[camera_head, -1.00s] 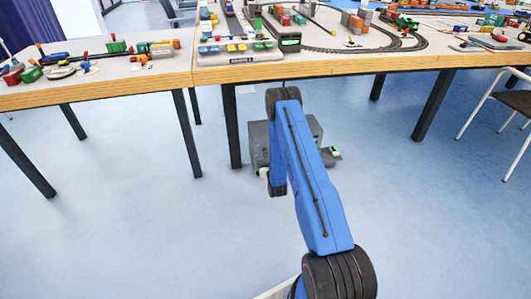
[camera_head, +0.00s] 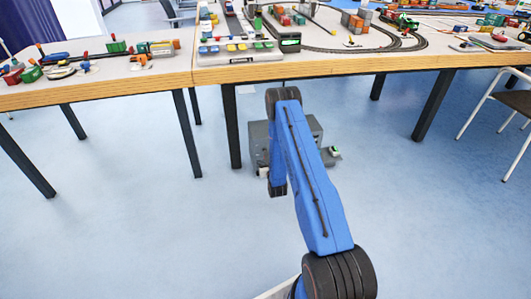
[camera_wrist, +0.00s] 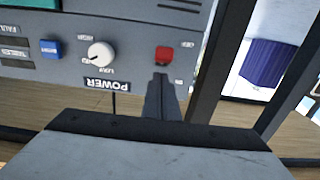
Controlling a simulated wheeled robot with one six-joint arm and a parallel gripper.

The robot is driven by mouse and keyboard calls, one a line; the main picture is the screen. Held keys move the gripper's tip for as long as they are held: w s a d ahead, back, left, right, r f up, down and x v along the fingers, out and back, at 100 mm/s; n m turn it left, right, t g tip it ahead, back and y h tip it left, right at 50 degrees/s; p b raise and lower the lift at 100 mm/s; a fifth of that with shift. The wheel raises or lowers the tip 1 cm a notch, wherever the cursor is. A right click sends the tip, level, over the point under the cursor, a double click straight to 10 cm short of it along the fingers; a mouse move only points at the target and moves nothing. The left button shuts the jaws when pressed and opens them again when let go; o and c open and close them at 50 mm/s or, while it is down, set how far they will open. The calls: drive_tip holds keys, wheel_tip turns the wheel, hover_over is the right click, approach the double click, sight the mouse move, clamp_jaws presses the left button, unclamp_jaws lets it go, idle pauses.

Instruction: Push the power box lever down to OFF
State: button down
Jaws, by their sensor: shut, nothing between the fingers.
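The grey power box (camera_head: 259,142) stands on the floor under the table, partly hidden behind my arm. In the wrist view its front panel (camera_wrist: 130,67) appears upside down, with the word POWER on it. A small red switch (camera_wrist: 164,53), which looks like the lever, sits on the panel's right part. Small labels near it are too small to read. My gripper (camera_wrist: 161,80) is shut and empty, its tips just below the red switch in the picture. I cannot tell whether they touch it. In the head view the gripper is mostly hidden by my arm.
A white knob (camera_wrist: 101,54) and a blue button (camera_wrist: 51,49) sit left of the red switch. Dark table legs (camera_wrist: 222,62) stand close on the right. The table (camera_head: 350,66) with model tracks is above the box.

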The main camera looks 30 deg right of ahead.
drive_tip(key=shift+s, duration=0.1)
drive_tip(key=v, duration=0.7)
idle(0.5)
drive_tip(key=shift+r, duration=0.15)
idle(0.3)
